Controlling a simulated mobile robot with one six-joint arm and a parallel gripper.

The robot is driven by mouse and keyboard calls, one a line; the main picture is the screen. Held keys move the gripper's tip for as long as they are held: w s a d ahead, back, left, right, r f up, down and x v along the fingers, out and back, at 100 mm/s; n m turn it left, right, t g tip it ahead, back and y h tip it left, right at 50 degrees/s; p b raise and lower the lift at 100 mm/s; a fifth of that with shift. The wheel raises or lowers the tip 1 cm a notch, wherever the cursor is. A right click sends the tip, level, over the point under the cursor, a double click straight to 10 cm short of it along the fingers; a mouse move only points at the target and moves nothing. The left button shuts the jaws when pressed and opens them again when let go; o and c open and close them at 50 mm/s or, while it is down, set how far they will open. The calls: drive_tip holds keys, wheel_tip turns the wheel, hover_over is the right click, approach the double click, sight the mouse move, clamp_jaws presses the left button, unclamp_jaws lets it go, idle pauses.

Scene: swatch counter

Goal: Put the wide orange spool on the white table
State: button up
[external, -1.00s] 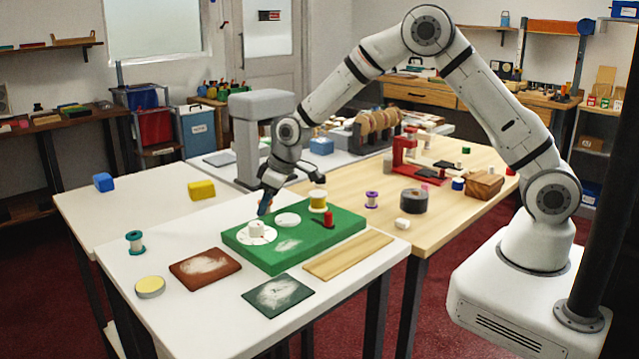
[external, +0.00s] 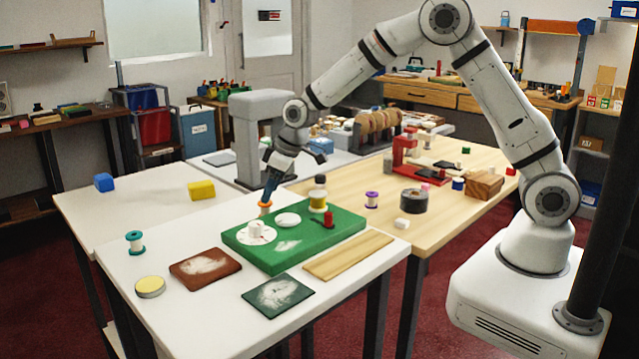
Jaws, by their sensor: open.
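The orange spool (external: 265,208) stands at the back edge of the green board (external: 290,262), by the white discs. I cannot tell whether its base rests on the board or on the white table (external: 190,305) just behind it. My gripper (external: 270,188) is open and points down just above the spool. Its blue-dark finger comes close to the spool's top; whether they touch is unclear. The lower part of the spool is small and partly hard to make out.
A teal spool (external: 134,243), a yellow-topped tin (external: 150,287) and a brown pad (external: 205,267) lie on the white table.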

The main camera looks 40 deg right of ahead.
drive_tip(key=v, duration=0.7)
drive_tip(key=shift+r, duration=0.25)
drive_tip(key=s+d+r+m+h, duration=0.1)
drive_tip(key=s+d+r+m, duration=0.25)
drive_tip(key=s+d, duration=0.65)
drive_tip(key=s+d+r+m+h, duration=0.15)
drive_tip(key=s+d+r, duration=0.25)
drive_tip(key=s+d, duration=0.55)
drive_tip(key=s+d+f+m, duration=0.1)
drive_tip(key=s+d, duration=0.2)
drive_tip(key=s, duration=0.2)
drive_tip(key=s+d+f+m+g, duration=0.1)
drive_tip(key=s+d, duration=0.1)
drive_tip(key=s, duration=0.3)
drive_tip(key=shift+s+d, duration=0.25)
drive_tip(key=shift+d, duration=0.15)
